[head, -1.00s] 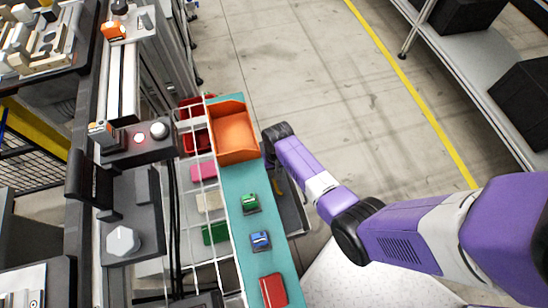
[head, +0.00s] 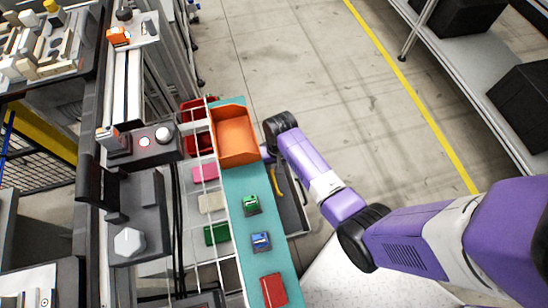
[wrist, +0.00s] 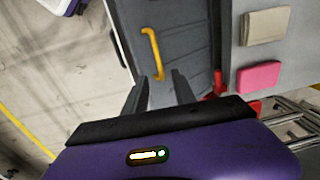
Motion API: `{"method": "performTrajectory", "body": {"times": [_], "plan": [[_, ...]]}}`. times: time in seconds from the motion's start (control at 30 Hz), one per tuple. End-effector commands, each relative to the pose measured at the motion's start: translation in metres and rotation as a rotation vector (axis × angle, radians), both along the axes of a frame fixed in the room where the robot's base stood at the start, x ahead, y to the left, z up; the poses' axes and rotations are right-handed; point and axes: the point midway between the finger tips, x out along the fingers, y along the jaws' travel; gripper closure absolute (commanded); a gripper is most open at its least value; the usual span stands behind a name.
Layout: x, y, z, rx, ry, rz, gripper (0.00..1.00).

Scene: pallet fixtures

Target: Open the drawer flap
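The drawer flap is a dark grey panel (wrist: 188,42) with a yellow bar handle (wrist: 153,52), both ahead of my gripper in the wrist view. My gripper (wrist: 161,92) is open, with its two dark fingers apart and nothing between them. The handle lies beyond the fingertips, a little left of the middle between them, and appears apart from them. In the head view the yellow handle (head: 276,182) shows beside the teal shelf, below my wrist. My fingers are hidden there behind my arm.
The teal shelf (head: 236,183) carries an orange bin (head: 236,135), a green item (head: 250,204), a blue item (head: 261,240) and a red item (head: 273,290). A wire rack and machinery stand left. Open floor (head: 330,90) lies right of the shelf.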

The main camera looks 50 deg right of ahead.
Motion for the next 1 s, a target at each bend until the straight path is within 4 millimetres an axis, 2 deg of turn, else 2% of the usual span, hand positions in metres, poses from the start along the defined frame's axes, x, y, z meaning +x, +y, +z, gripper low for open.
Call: {"method": "performTrajectory", "body": {"times": [0.13,0.43,0.57,0.6,0.67,0.8,1.0], "plan": [[-0.001,-0.001,0.013,0.000,0.000,0.000,0.67],[-0.001,-0.001,0.015,0.001,0.001,0.000,0.67],[-0.005,-0.001,0.012,-0.007,-0.007,0.004,0.93],[-0.008,-0.001,0.010,-0.015,-0.016,0.009,1.00],[-0.016,-0.001,0.006,-0.034,-0.039,0.021,1.00],[-0.044,-0.001,-0.003,-0.106,-0.140,0.073,1.00],[-0.085,0.008,0.010,-0.211,-0.331,0.178,1.00]]}}
